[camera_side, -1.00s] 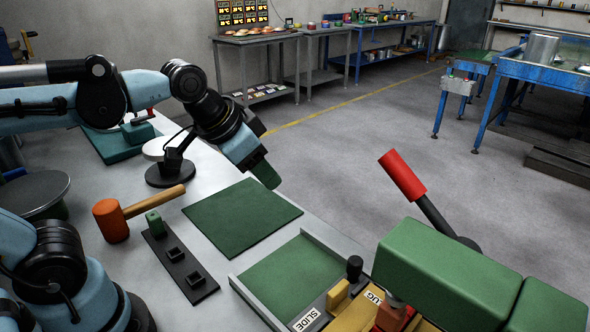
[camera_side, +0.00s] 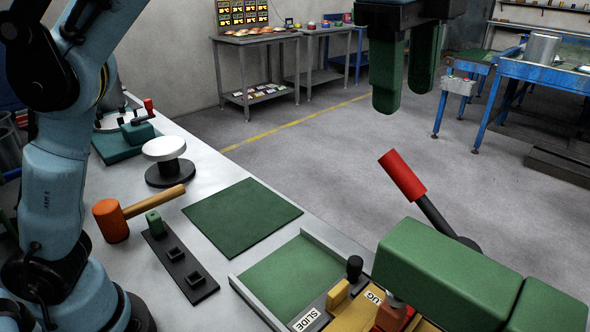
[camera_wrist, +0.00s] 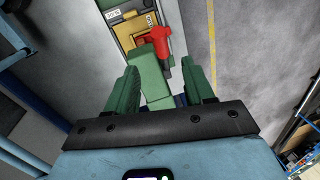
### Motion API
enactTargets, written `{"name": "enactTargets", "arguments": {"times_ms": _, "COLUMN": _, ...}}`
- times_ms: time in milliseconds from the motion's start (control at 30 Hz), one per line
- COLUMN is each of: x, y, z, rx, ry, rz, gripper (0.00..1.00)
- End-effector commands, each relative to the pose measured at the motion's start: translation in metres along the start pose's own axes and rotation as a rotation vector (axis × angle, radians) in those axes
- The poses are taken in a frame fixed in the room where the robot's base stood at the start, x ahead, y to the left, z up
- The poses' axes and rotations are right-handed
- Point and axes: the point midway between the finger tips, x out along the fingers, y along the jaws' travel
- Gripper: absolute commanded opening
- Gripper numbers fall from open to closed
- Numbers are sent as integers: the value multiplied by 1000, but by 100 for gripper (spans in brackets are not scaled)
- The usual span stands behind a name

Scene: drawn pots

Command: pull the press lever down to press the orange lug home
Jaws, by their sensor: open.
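The press lever (camera_side: 403,176) has a red grip on a dark rod and stands tilted up beside the green press head (camera_side: 445,270). In the wrist view the red lever grip (camera_wrist: 163,42) shows ahead of my fingers, beside the green press head (camera_wrist: 150,76). The orange lug (camera_side: 391,317) is partly visible below the press head, by the LUG label; the head hides much of it. My gripper (camera_side: 405,95) is open and empty, with its green fingers pointing down, well above the lever and apart from it. In the wrist view, the gripper (camera_wrist: 162,75) fingers are spread wide.
A yellow slide piece (camera_side: 338,294) and a black knob (camera_side: 354,268) sit in front of the press. An orange mallet (camera_side: 111,220), a black socket strip (camera_side: 180,262), a white-topped stand (camera_side: 164,150) and a green mat (camera_side: 243,217) lie to the left.

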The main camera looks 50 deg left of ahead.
Motion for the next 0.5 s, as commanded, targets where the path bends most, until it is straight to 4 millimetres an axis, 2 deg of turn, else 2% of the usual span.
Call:
{"name": "enactTargets", "arguments": {"times_ms": 233, "x": 11, "y": -1, "z": -1, "rx": 4, "ry": -1, "rz": 1, "gripper": 53}}
{"name": "enactTargets", "arguments": {"times_ms": 500, "x": 40, "y": 0, "z": 0, "rx": 2, "ry": 0, "rz": 0, "gripper": 53}}
